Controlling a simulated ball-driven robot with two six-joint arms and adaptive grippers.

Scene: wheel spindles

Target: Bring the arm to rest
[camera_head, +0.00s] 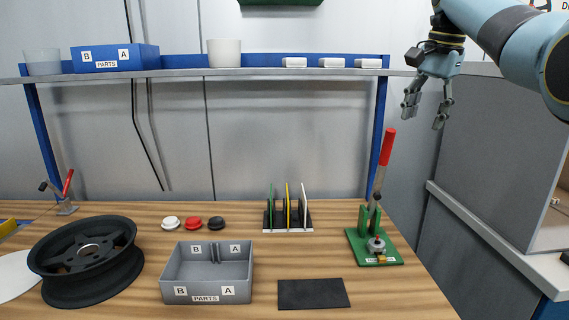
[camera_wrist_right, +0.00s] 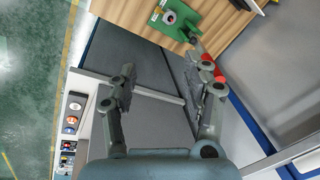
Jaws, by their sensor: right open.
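My right gripper (camera_head: 427,108) is raised at the upper right in the head view, with its arm coming in from the top right corner. Its fingers are spread open, point downward and hold nothing. It also shows in the right wrist view (camera_wrist_right: 160,95), with empty space between the fingers. It hangs above and right of the red-handled toggle clamp (camera_head: 376,238) on a green base, apart from it. The clamp shows at the top of the right wrist view (camera_wrist_right: 184,20). My left gripper is not in view.
The wooden table (camera_head: 140,215) bears a black wheel (camera_head: 60,262), a grey parts bin (camera_head: 206,292), a dark pad (camera_head: 313,293) and a rack (camera_head: 287,229) of upright plates. A shelf (camera_head: 250,72) runs behind. A grey cabinet (camera_head: 490,150) stands at the right.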

